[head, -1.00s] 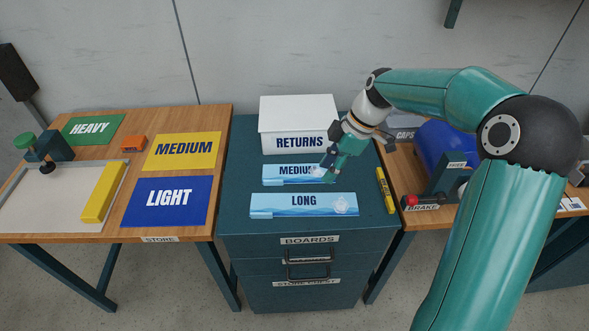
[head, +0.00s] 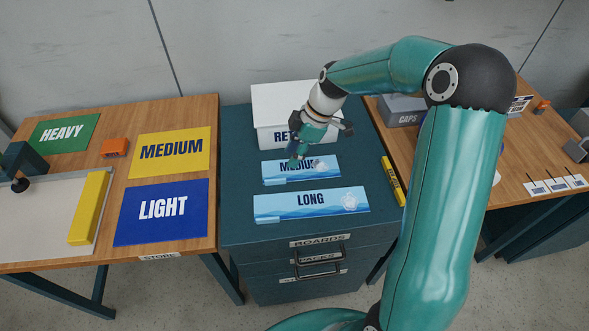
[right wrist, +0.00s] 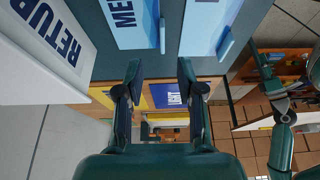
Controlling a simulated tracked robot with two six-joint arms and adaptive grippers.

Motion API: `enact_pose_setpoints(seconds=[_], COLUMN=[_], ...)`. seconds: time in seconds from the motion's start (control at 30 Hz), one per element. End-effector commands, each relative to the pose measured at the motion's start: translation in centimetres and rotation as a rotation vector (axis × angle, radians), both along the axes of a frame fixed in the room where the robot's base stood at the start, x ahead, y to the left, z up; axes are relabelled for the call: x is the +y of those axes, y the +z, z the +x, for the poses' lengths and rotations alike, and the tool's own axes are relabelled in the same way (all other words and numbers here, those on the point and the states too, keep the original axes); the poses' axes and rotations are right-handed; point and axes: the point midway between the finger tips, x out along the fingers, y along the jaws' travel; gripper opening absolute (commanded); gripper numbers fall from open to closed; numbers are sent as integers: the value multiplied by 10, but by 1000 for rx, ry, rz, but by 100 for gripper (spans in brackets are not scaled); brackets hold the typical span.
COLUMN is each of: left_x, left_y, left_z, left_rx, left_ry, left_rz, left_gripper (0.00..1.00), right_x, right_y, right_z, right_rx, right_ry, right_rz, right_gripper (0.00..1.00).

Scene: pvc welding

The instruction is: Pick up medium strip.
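The medium strip (head: 273,170) is a light-blue board with a wave pattern, lying flat on the dark teal cabinet top. Part of its label is hidden behind my right gripper (head: 297,156). In the right wrist view the medium strip (right wrist: 133,18) shows at the top, with a small blue tab at its end. My right gripper (right wrist: 160,72) has its two fingers apart with nothing between them. In the head view its fingers overlap the strip's back edge; I cannot tell whether they touch it. My left gripper does not show.
The long strip (head: 345,202) lies in front of the medium strip. The white RETURNS box (head: 283,100) stands behind it. A yellow-and-black marker-like item (head: 393,180) lies at the right. A wooden table (head: 148,232) with coloured mats stands at the left.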

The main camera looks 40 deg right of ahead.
Motion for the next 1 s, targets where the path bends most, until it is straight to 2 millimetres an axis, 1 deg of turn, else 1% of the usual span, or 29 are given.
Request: enact_pose_setpoints(seconds=[0.03, 0.1, 0.2, 0.47, 0.67, 0.7, 0.8, 1.0], left_x=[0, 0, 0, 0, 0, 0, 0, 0], left_y=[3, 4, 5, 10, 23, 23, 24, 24], left_z=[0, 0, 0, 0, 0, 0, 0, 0], left_rx=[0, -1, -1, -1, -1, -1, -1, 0], left_ry=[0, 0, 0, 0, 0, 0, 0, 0], left_rz=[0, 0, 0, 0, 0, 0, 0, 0], left_gripper=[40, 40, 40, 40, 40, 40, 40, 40], right_x=[4, 7, 10, 16, 29, 30, 33, 33], right_y=[-10, -22, -35, -49, -72, -78, -87, -91], right_z=[1, 3, 6, 9, 15, 16, 19, 20], right_rx=[5, 5, 2, 2, 4, 4, 2, -2], right_ry=[-1, -3, -6, -6, -7, -8, -9, -9], right_rz=[3, 3, 2, 1, 3, 2, 2, 0], right_gripper=[38, 38, 38, 38, 38, 38, 38, 38])
